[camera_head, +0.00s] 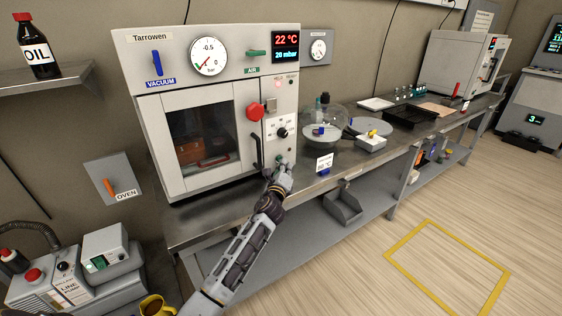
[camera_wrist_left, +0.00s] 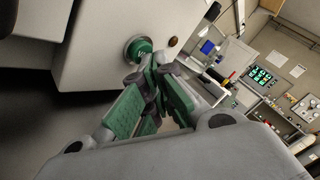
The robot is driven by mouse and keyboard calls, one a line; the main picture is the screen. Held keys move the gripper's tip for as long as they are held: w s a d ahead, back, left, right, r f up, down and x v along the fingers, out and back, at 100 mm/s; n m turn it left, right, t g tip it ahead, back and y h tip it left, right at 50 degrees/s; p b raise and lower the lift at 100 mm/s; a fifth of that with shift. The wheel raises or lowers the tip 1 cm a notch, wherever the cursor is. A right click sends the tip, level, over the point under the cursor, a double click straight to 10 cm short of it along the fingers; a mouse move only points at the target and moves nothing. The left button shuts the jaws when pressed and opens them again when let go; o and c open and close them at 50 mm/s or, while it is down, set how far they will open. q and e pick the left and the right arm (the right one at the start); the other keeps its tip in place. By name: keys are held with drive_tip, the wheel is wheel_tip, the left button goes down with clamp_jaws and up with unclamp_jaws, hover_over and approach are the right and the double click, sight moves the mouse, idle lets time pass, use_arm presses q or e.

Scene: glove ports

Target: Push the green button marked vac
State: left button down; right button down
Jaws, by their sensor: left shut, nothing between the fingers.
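My left gripper (camera_head: 282,163) is at the lower right of the oven front and covers most of the button's area in the head view. In the left wrist view the gripper's green-padded fingers (camera_wrist_left: 153,66) are shut and empty, their tips just beside the button's lower right edge. I cannot tell whether they touch it. My right gripper is not in view.
A black door handle (camera_head: 256,152) is just left of my gripper, with a black knob (camera_head: 282,132) and a red knob (camera_head: 255,112) above. A brown-red round part (camera_wrist_left: 173,41) is beside the button. A glass desiccator (camera_head: 322,125) stands right on the bench.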

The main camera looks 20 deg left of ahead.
use_arm(q)
drive_tip(key=shift+s+d, duration=0.1)
drive_tip(key=shift+d, duration=0.05)
drive_tip(key=shift+s+d, duration=0.3)
drive_tip(key=shift+d, duration=0.05)
drive_tip(key=shift+d, duration=0.1)
idle(0.5)
drive_tip(key=shift+s+d, duration=0.95)
drive_tip(key=shift+d, duration=0.2)
drive_tip(key=shift+s+d, duration=0.95)
drive_tip(key=shift+d, duration=0.2)
